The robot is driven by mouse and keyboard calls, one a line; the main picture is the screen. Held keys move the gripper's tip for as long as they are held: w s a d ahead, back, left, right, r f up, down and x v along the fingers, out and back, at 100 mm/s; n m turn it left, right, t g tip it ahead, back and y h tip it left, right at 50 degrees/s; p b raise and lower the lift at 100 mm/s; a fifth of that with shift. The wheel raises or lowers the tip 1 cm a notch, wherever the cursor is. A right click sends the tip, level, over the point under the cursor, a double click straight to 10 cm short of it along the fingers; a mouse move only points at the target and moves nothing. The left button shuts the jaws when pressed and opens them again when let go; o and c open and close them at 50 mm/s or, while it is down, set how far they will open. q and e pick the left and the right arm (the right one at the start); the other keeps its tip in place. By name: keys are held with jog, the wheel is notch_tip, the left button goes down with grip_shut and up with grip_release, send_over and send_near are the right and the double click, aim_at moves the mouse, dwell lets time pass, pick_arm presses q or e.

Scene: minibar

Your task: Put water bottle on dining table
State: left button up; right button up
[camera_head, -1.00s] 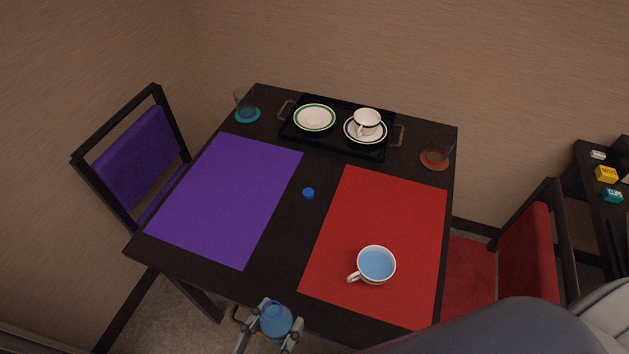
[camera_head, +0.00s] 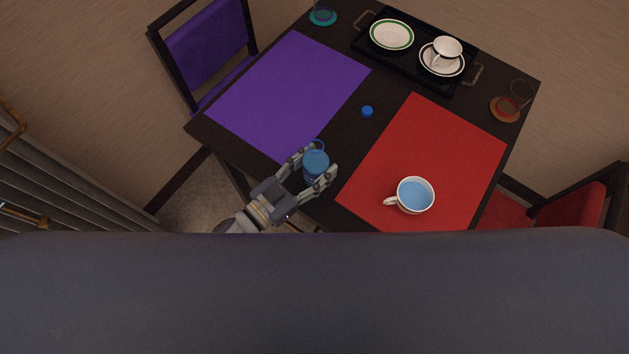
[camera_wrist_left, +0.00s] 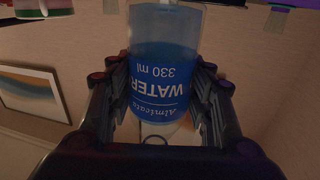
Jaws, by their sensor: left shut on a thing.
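My left gripper (camera_head: 318,163) is shut on the blue water bottle (camera_head: 315,167). In the head view the bottle shows over the front part of the dark dining table (camera_head: 350,135), between the purple mat and the red mat; I cannot tell whether it touches the tabletop. In the left wrist view the bottle (camera_wrist_left: 165,75) stands between both fingers, with its blue "WATER 330 ml" label upside down in the picture. My right gripper is not in view.
A purple mat (camera_head: 290,95) lies left and a red mat (camera_head: 430,150) right, bearing a cup of blue liquid (camera_head: 414,195). A blue cap (camera_head: 367,111) lies between them. A black tray (camera_head: 412,66) with dishes and a glass on an orange coaster (camera_head: 505,111) are behind.

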pick_arm(q)
jog(key=shift+w, duration=1.05)
jog(key=shift+f, duration=1.8)
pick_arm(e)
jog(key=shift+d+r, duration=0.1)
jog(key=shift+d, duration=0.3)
pick_arm(q)
jog(key=shift+f, duration=0.1)
jog(key=o, duration=1.3)
jog(key=shift+f, duration=0.1)
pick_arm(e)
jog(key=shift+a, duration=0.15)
pick_arm(q)
jog(key=shift+s+r, duration=0.1)
jog(key=shift+r, duration=0.1)
jog(key=shift+b+v, duration=0.9)
jog(key=shift+v, duration=5.1)
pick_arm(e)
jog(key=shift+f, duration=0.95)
